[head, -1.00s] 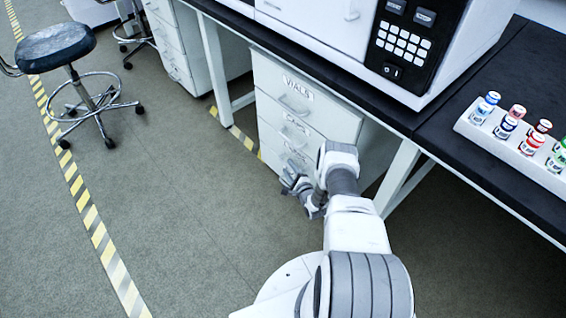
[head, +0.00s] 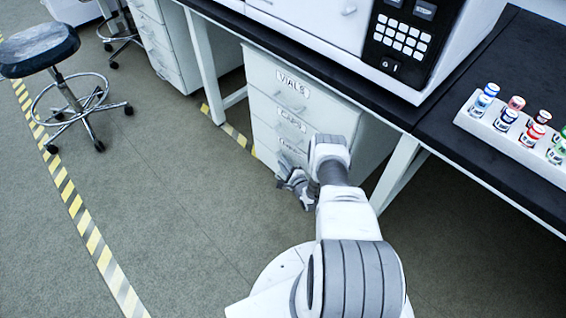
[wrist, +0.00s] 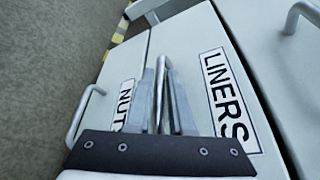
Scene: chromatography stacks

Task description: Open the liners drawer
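The liners drawer (wrist: 205,45) has a white front with a black-lettered LINERS label and a thin metal bar handle (wrist: 163,80). My gripper (wrist: 163,88) has a finger on each side of this handle, close against it, and looks shut on it. The contact itself is hard to see. The drawer looks flush or nearly flush with its neighbours. In the head view my gripper (head: 287,174) is low at the front of the drawer cabinet (head: 268,75), and my arm hides part of the lower drawers.
The vials drawer (head: 270,84) and caps drawer (head: 270,112) sit above, both closed. The nuts drawer (wrist: 112,115) lies beside the liners drawer in the wrist view. A stool (head: 45,50) stands at left. The floor (head: 170,210) before the cabinet is clear.

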